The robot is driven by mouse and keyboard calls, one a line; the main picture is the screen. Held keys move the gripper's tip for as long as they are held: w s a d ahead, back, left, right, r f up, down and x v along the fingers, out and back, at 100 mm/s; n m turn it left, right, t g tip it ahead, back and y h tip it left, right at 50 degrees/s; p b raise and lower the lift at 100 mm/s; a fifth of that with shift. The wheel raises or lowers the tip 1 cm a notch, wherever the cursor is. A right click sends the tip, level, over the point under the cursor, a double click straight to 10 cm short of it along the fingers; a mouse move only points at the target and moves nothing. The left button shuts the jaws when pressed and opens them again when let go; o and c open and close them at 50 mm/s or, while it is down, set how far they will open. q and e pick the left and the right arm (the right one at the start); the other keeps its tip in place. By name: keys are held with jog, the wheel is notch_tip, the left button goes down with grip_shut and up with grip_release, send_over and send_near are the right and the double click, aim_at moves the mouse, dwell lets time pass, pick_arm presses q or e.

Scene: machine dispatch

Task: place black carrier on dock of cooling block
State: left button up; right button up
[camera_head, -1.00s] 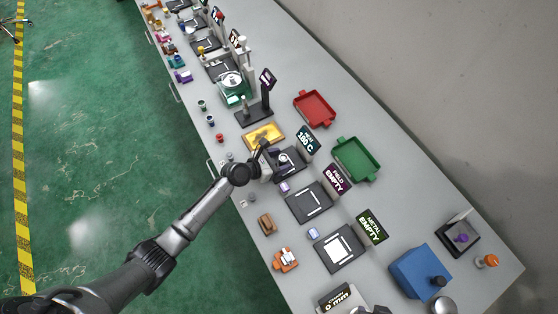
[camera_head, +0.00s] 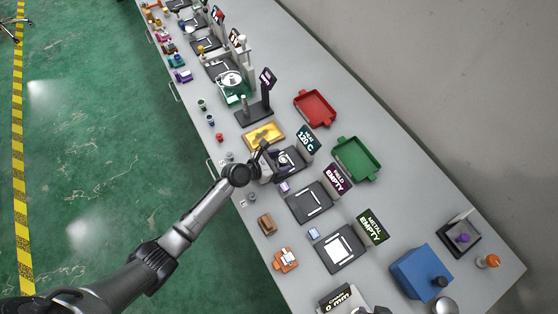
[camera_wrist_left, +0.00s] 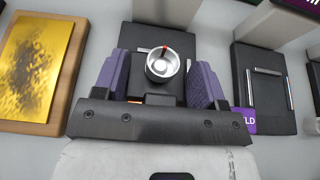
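My left gripper (camera_head: 265,155) is over the near edge of the black station whose sign (camera_head: 308,139) reads 120 C. In the left wrist view its two purple fingers (camera_wrist_left: 162,80) stand apart, on either side of a dark block that I take for the black carrier (camera_wrist_left: 150,90). A round metal cup (camera_wrist_left: 163,66) with a small red-tipped piece sits on this block. The block is over the station's black plate (camera_wrist_left: 180,42), which I take for the cooling block. The gripper body hides its near side, and finger contact is hard to see. My right gripper is not in view.
Red (camera_head: 333,112) and green (camera_head: 372,172) trays are behind. Several small items line the near table edge.

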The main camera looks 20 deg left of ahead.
pick_arm(q)
jog(key=shift+r, duration=0.2)
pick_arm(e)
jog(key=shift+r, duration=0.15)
pick_arm(q)
jog(key=shift+o, duration=0.5)
jog(key=shift+s+a+r+p, duration=0.15)
jog(key=shift+s+r+p, duration=0.1)
jog(key=shift+r, duration=0.15)
jog(key=shift+s+a+r+p, duration=0.1)
jog(key=shift+r+p, duration=0.15)
jog(key=shift+r, duration=0.1)
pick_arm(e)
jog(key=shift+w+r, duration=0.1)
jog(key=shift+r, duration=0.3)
pick_arm(q)
jog(key=p+v, duration=0.1)
jog(key=v, duration=1)
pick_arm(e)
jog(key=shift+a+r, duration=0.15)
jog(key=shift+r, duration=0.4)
